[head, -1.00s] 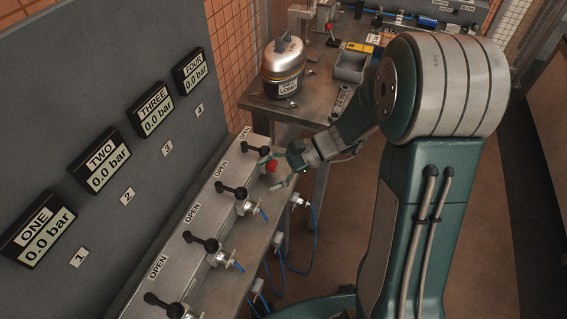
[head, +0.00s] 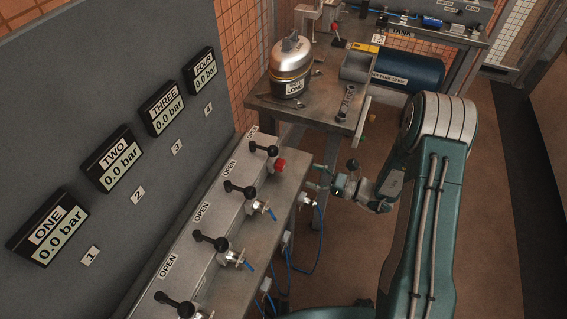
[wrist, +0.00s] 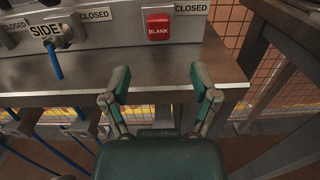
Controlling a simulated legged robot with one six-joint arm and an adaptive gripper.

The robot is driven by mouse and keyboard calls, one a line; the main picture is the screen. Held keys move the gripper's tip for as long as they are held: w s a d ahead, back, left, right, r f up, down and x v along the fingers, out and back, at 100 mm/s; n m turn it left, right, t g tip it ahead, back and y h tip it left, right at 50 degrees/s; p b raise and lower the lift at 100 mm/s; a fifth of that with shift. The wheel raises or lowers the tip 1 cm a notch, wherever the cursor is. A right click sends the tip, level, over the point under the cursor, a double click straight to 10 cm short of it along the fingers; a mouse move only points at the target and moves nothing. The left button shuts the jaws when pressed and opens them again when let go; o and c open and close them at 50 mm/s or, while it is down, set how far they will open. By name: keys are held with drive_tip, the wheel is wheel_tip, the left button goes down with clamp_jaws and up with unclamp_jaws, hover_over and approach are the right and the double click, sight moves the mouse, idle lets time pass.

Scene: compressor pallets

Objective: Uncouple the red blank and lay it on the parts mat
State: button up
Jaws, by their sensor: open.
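The red blank (head: 280,165) sits on the front of the grey manifold, at the far outlet below gauge FOUR. In the wrist view the red blank (wrist: 158,28), lettered BLANK, is straight ahead, upright on the manifold face. My gripper (head: 314,177) is open and empty, to the right of the blank and clear of it. In the wrist view its fingertips (wrist: 160,74) are spread wide, below the blank in the picture, with the bench edge between them. I cannot make out the parts mat in either view.
Black-handled valves and blue hoses (head: 252,270) line the manifold bench. A blue tank (head: 412,70) stands behind. All four gauges read 0.0 bar.

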sight(284, 167)
drive_tip(key=shift+x, duration=4.55)
clamp_jaws()
drive_tip(key=shift+s+d, duration=0.15)
drive_tip(key=shift+d, duration=0.15)
drive_tip(key=shift+v, duration=2.65)
